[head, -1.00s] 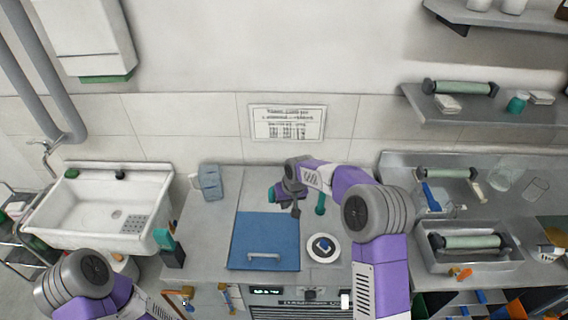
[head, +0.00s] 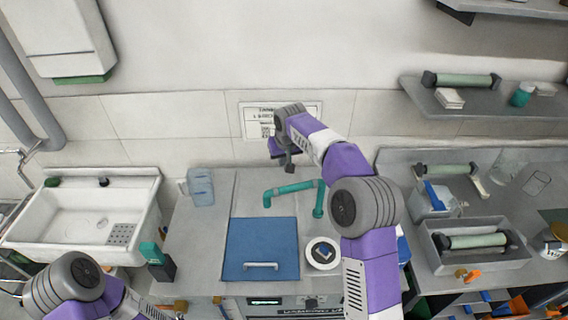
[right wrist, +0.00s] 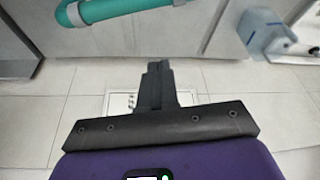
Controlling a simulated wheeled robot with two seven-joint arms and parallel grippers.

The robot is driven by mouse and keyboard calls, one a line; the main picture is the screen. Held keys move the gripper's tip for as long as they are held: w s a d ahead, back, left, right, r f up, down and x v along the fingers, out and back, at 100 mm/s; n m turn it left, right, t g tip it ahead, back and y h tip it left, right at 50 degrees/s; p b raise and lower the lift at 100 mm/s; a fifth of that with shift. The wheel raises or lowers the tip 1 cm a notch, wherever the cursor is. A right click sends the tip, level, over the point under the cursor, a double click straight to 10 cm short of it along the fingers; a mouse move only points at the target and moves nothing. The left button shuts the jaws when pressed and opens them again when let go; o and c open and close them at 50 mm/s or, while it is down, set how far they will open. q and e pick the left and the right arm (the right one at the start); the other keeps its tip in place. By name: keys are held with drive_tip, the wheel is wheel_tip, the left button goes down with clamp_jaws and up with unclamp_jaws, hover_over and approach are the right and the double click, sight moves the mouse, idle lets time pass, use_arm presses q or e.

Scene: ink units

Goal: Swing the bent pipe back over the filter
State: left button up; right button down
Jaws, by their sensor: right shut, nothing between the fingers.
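The teal bent pipe (head: 290,190) stands behind the blue lid (head: 262,243). Its arm reaches left from its upright post, and its free end turns down near the lid's back edge. The filter, which I take to be the white round dish with a dark and blue centre (head: 322,253), sits right of the lid; the free end is away from it. My right gripper (head: 289,168) is shut and empty, above and behind the pipe, apart from it. The right wrist view shows its closed fingers (right wrist: 156,85) and part of the pipe (right wrist: 110,12). My left gripper is out of view.
A white sink (head: 85,215) is at the left. A pale blue container (head: 200,187) stands at the counter's back left. A grey tray with a roller (head: 470,243) is at the right. The wall with a notice (head: 255,122) is close behind my right gripper.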

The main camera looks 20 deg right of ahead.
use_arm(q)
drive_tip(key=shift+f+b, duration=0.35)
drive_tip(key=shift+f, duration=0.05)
use_arm(e)
wheel_tip(320, 180, down, 8)
drive_tip(key=s, duration=0.1)
drive_tip(key=shift+s, duration=0.2)
idle(0.3)
